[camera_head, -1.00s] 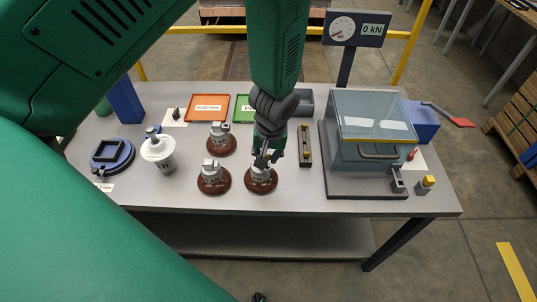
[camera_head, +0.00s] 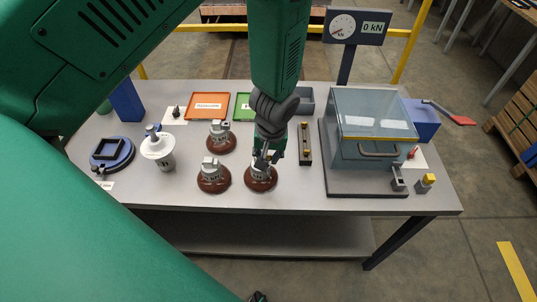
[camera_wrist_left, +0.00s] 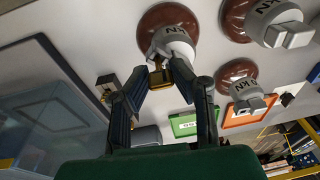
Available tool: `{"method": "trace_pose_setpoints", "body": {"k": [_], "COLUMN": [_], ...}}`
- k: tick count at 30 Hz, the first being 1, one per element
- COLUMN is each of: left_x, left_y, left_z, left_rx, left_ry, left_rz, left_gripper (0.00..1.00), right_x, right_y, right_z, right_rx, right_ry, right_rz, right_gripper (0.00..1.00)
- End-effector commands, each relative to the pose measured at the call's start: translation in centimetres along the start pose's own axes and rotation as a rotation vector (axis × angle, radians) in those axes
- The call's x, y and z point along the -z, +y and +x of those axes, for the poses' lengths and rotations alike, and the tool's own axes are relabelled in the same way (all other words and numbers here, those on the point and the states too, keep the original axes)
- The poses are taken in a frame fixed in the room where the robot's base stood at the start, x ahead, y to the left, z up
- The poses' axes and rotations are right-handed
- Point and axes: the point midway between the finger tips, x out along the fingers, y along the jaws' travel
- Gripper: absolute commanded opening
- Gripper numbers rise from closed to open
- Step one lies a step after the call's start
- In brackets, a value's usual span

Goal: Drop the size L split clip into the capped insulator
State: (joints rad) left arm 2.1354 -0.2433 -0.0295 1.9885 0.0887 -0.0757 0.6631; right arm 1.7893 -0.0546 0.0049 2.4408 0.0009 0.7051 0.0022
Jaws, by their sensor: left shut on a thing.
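My left gripper (camera_head: 264,160) hangs over the front right of three brown-skirted insulators with grey metal caps (camera_head: 261,179). In the left wrist view, the left gripper (camera_wrist_left: 165,80) is shut on a small brass split clip (camera_wrist_left: 182,72). The clip is at the side of the grey cap of that insulator (camera_wrist_left: 168,25). I cannot tell whether the clip touches the cap or sits in it. The fingers partly hide the cap in the head view. The size mark on the clip is not legible. My right gripper is not in view.
Two similar insulators (camera_head: 213,178) (camera_head: 221,138) stand left and behind. A dark clip holder (camera_head: 304,146) lies close on the right, before a clear-lidded test box (camera_head: 371,130).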

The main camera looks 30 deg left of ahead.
Motion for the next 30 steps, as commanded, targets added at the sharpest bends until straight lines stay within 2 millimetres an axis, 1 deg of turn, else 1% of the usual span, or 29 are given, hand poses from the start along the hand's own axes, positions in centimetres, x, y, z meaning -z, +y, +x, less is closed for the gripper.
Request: {"method": "trace_pose_setpoints", "body": {"k": [13, 14, 15, 16, 26, 28, 30], "left_x": [-0.2, -0.2, -0.2, -0.2, -0.1, -0.1, 0.0], "left_y": [0.1, 0.1, 0.1, 0.1, 0.1, 0.1, 0.1], "left_z": [1.2, 1.2, 1.1, 1.1, 0.9, 0.5, -0.5], "left_rx": [0.000, 0.000, 0.000, 0.000, 0.000, -0.001, -0.001], "left_ry": [-0.001, -0.001, -0.001, -0.001, 0.000, 0.002, 0.003], "left_rz": [0.001, 0.001, 0.001, 0.001, 0.000, 0.000, 0.000], "left_gripper": [0.00, 0.26, 0.40, 0.43, 0.43, 0.43, 0.43], "right_x": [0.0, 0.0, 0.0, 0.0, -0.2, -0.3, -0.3], "right_y": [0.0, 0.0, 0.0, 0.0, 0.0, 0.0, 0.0], "right_z": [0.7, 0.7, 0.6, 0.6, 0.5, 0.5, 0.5], "right_rx": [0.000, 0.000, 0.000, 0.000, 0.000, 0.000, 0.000], "right_ry": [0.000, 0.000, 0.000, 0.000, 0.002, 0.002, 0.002], "right_rz": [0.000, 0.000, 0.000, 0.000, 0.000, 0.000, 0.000], "right_gripper": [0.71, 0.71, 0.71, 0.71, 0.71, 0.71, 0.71]}}
